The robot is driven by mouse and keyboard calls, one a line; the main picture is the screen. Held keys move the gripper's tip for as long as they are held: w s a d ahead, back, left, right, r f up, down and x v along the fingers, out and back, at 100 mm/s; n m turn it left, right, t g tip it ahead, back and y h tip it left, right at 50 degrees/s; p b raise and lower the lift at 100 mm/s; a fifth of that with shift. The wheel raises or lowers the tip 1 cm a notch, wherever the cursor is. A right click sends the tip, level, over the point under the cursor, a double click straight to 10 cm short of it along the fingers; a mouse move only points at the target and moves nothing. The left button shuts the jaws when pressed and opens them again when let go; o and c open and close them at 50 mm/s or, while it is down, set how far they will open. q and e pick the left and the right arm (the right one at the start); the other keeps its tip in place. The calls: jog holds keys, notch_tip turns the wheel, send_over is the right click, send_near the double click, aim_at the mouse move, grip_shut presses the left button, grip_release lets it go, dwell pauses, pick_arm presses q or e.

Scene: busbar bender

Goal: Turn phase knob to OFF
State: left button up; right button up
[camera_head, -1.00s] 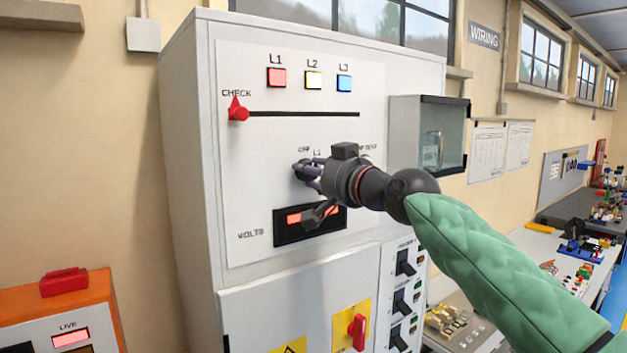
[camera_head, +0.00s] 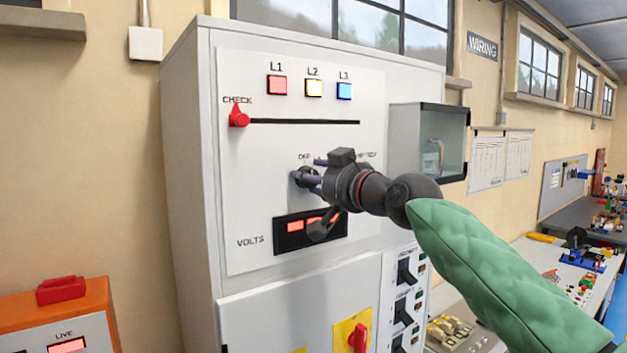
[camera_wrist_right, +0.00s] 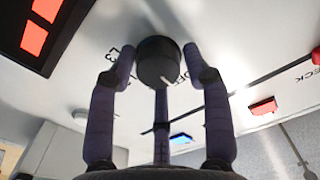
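The phase knob (camera_head: 304,177) is a small round black knob on the white cabinet panel, below the "OFF" label and partly covered by my fingers in the head view. In the right wrist view the knob (camera_wrist_right: 158,62) shows a short white pointer mark on its lower right, on the side of the "OFF" lettering (camera_wrist_right: 187,88). My right gripper (camera_wrist_right: 161,62) has its dark fingers spread around the knob, with small gaps beside it. It also shows at the panel in the head view (camera_head: 312,190). My left gripper is not in view.
A red CHECK slider (camera_head: 239,117) sits at the left end of a black slot. The lit VOLTS display (camera_head: 290,228) lies just below my gripper. A glass-fronted box (camera_head: 440,145) is to the right.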

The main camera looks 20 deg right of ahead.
jog(key=shift+f, duration=0.1)
jog(key=shift+s, duration=0.1)
jog(key=v, duration=1.1)
jog(key=shift+s+d, duration=0.1)
jog(key=shift+s, duration=0.3)
